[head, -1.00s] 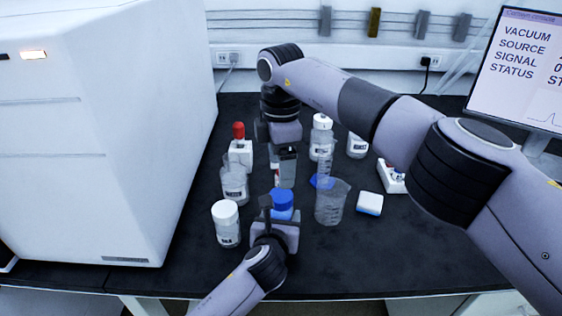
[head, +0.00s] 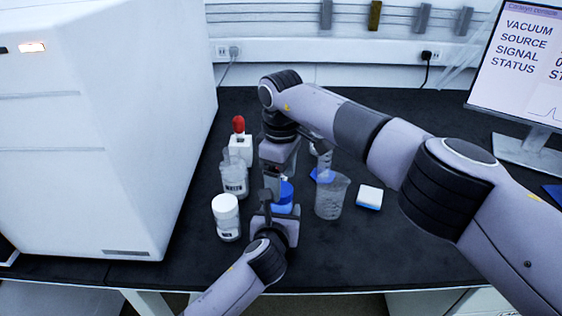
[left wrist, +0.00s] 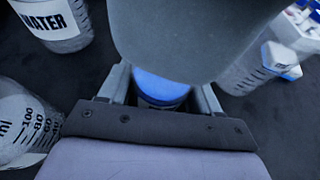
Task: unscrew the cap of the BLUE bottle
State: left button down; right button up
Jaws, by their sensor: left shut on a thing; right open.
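The blue bottle (head: 284,197) stands on the black bench in the head view, largely hidden by both grippers. My left gripper (head: 276,208) is shut around it from the front, and its blue part also shows between the fingers in the left wrist view (left wrist: 160,88). My right gripper (head: 275,178) points down from above, open, with its fingertips at or just above the bottle's top. Whether it touches the cap cannot be told. A large grey part, likely of my right arm, covers the top middle of the left wrist view and hides the cap.
A white-capped bottle (head: 226,217) and a labelled beaker (head: 235,182) stand close left; a red-topped white bottle (head: 240,148) is behind. A graduated beaker (head: 330,197) and a blue-white block (head: 369,197) are at right. A big white instrument (head: 100,140) walls off the left.

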aim_at(287, 189)
jog(key=shift+f, duration=1.35)
